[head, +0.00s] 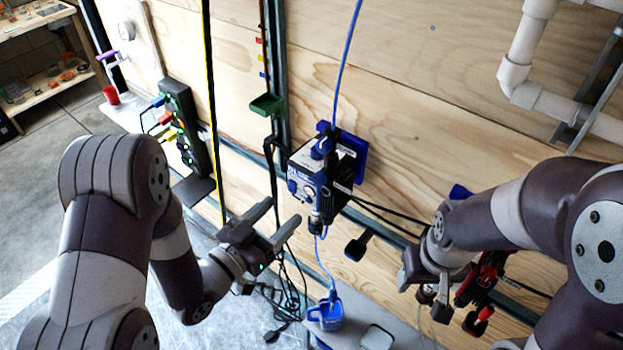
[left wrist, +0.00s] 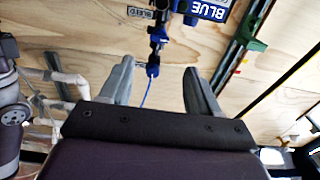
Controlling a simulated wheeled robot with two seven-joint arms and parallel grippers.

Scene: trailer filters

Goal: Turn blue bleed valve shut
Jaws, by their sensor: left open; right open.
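The blue filter unit (head: 322,172) is mounted on the plywood wall at the centre of the head view. Its lower fitting (head: 316,222) hangs below it, with a thin blue hose running down. In the left wrist view, the unit's BLUE label (left wrist: 209,11) shows upside down, and a small BLEED tag (left wrist: 140,12) is beside the blue and black valve fitting (left wrist: 158,36). My left gripper (head: 284,210) is open and empty, just left of the fitting. In the wrist view the fitting's hose end lies between the fingers. My right gripper (head: 425,292) is open, low at the right.
A blue container (head: 328,313) stands below on the hose line. Red and black parts (head: 484,283) are near my right gripper. A green bracket (head: 265,105) is on the wall strut, left of the unit. White pipes (head: 540,80) run at upper right. Black cables hang behind my left gripper.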

